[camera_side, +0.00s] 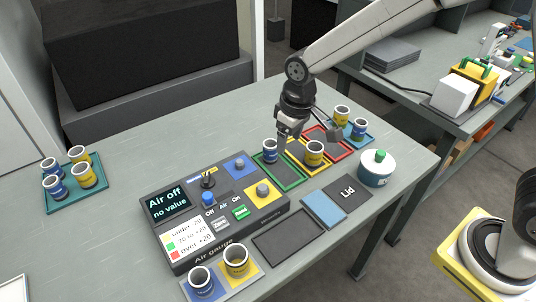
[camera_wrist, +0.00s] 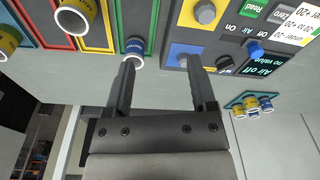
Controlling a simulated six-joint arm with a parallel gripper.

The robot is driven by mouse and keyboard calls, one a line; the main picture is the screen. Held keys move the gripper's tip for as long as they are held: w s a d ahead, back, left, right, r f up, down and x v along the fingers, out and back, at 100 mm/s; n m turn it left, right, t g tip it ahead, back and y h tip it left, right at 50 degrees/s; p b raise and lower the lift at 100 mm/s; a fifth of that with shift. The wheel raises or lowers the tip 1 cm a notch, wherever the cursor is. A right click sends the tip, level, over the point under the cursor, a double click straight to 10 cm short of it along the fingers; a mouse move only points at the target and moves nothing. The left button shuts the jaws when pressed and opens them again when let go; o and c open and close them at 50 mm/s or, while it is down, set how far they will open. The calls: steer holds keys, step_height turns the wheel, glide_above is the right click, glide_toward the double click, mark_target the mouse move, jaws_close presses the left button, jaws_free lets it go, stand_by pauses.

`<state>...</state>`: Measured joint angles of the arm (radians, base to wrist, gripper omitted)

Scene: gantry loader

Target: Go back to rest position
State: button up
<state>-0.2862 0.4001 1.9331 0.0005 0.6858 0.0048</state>
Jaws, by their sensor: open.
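My gripper (camera_side: 284,137) hangs over the table beside the green-framed tray (camera_side: 293,184). In the wrist view its two fingers (camera_wrist: 160,66) are spread apart with nothing between them. A blue ring-shaped cup (camera_side: 270,151) stands upright at the back of the green tray, just by the fingertips in the side view. In the wrist view the blue cup (camera_wrist: 134,59) shows at the tip of the left finger; I cannot tell whether they touch.
The air gauge box (camera_side: 176,268) with knobs and a dark display reading "Air off" stands left of the trays. Teal trays with cups sit at far left (camera_side: 71,206) and back right. A white-teal jar (camera_side: 376,170) stands at right.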

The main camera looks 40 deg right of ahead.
steer(key=s+d+f+m+t, duration=0.1)
steer(key=s+d+m, duration=0.2)
steer(key=s+d, duration=0.9)
steer(key=shift+s+d+f, duration=0.2)
steer(key=shift+s+f, duration=0.1)
steer(key=shift+s, duration=0.75)
stand_by(0.8)
